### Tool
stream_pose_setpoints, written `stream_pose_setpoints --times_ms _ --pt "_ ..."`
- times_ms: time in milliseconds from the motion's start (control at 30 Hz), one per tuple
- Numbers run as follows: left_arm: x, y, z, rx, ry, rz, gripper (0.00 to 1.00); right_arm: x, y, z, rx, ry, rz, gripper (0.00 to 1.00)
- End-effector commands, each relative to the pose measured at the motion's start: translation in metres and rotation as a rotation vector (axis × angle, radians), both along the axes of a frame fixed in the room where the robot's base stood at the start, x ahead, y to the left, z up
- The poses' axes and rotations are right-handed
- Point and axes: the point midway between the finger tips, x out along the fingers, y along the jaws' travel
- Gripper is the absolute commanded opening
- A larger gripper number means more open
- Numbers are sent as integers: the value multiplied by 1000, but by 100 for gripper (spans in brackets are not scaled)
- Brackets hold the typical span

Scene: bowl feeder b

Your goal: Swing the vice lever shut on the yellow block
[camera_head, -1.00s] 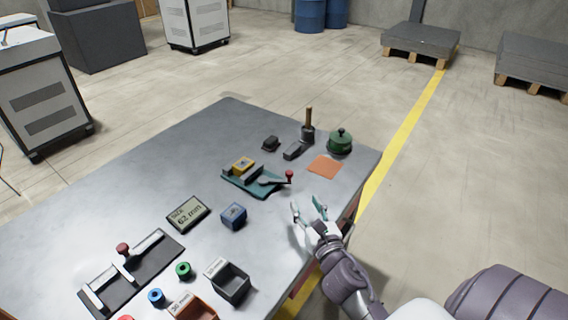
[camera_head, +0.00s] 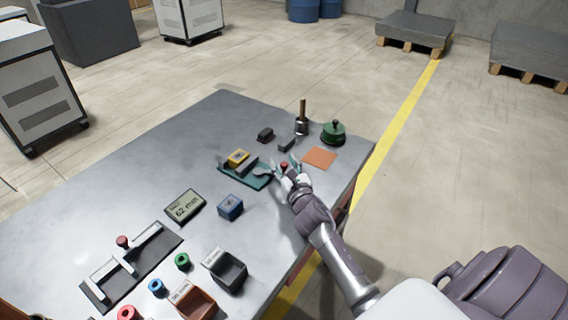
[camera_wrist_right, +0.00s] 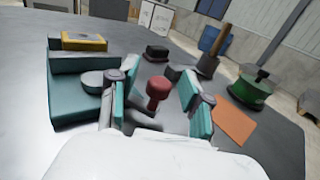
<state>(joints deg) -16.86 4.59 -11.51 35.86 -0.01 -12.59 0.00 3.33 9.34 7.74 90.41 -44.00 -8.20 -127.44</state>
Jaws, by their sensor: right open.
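The vice (camera_head: 262,182) has a teal base and grey jaws and sits on the table. The yellow block (camera_head: 238,157) rests between its jaws; it also shows in the right wrist view (camera_wrist_right: 84,42). In the head view the right gripper (camera_head: 284,167) partly hides the lever. My left gripper is not in view.
Beyond the vice stand a green lidded pot (camera_head: 333,134), a wooden-handled tool (camera_head: 302,122) and dark blocks (camera_head: 266,134). An orange square (camera_head: 320,157) lies to the right. A blue cube (camera_head: 230,206), a display (camera_head: 185,206) and bins (camera_head: 226,269) are nearer.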

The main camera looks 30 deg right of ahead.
Motion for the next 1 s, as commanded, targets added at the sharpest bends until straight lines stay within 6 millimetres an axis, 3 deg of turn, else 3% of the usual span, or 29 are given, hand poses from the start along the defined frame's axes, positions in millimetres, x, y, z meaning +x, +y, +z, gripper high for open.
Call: stream_pose_setpoints --times_ms 200,500,667,1000 --pt "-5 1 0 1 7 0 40 0 0 0 0 0 0 49" --pt "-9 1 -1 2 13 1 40 0 0 0 0 0 0 1" --pt "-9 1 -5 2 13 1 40 0 2 -2 1 -1 -14 0" --pt "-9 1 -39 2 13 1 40 -13 14 -4 3 0 -239 0"
